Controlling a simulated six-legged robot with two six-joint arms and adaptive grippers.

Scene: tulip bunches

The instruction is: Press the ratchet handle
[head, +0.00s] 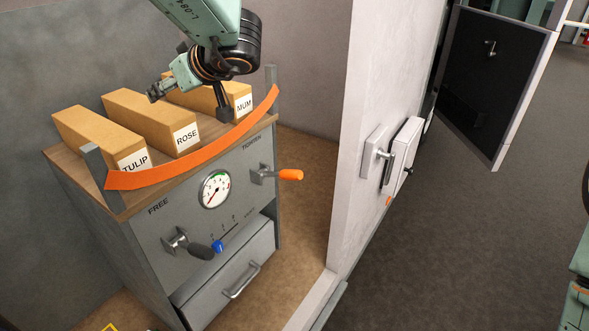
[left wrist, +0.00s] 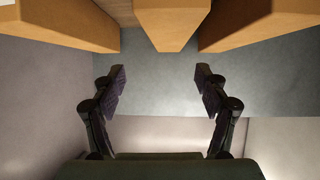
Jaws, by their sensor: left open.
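A grey cabinet front (head: 235,165) carries a lever with an orange grip (head: 290,175) below the word TIGHTEN, and a dark-grip lever (head: 200,250) with a blue tip below FREE. Which one is the ratchet handle is not marked. A round dial (head: 215,189) sits between them. My left gripper (head: 190,101) is above the cabinet top, near the MUM box, up and left of the orange grip and apart from it. In the left wrist view the left gripper (left wrist: 160,76) is open and empty. No lever shows there. My right gripper is not in view.
Boxes labelled TULIP (head: 100,138), ROSE (head: 150,120) and MUM (head: 235,97) stand on the wooden top. An orange band (head: 195,165) runs between posts along its front edge. A drawer (head: 228,275) is below. A pale wall (head: 385,90) stands right.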

